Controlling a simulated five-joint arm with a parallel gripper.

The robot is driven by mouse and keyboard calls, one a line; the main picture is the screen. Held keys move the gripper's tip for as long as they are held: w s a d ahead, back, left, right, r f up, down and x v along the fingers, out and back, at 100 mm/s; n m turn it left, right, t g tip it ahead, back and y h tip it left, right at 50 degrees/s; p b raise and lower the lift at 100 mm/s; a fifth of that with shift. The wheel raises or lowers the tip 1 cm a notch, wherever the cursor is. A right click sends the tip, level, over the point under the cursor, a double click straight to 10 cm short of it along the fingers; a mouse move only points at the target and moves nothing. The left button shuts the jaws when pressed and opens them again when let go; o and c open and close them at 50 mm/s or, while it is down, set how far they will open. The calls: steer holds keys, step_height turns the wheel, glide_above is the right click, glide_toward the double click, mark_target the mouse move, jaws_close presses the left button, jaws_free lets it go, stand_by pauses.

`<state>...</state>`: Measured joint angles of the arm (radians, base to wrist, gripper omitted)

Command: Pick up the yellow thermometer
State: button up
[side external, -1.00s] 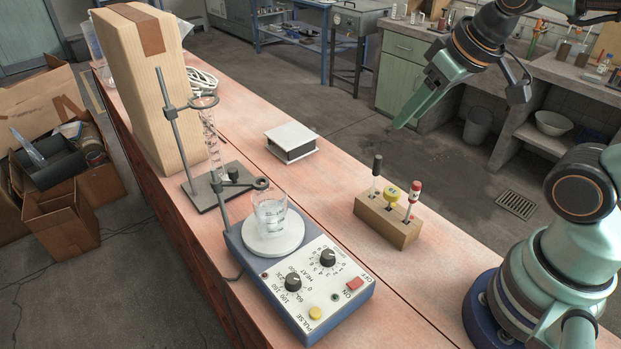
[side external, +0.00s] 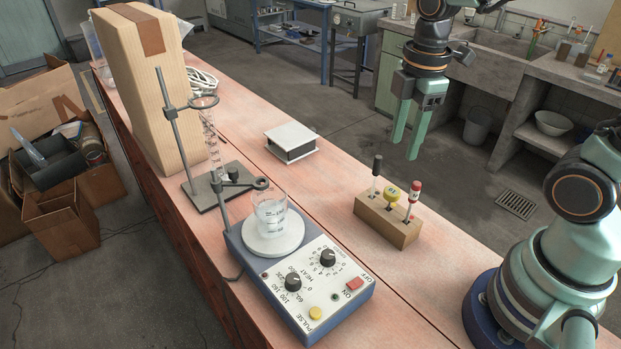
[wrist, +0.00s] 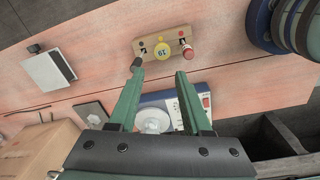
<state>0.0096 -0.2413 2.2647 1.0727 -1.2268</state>
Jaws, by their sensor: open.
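The yellow thermometer (side external: 390,192) stands upright in the middle of a wooden block (side external: 385,221), between a black-topped tool (side external: 376,166) and a red-and-white one (side external: 413,195). My gripper (side external: 402,150) points down, open and empty, above and behind the block in the side view. The thermometer's lower part is hidden in the block.
A hotplate (side external: 330,285) with a beaker (side external: 269,214) stands left of the block. A small white-topped box (side external: 292,141) lies behind it. Bare bench surrounds the block.

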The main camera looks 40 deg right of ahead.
mark_target(392, 191)
steer(key=shift+n+g, duration=0.3)
steer(key=shift+n, duration=0.4)
step_height(392, 191, down, 13)
steer(key=shift+w+a+r, duration=0.1)
steer(key=shift+r, duration=0.05)
steer(key=shift+c, duration=0.3)
jaws_close()
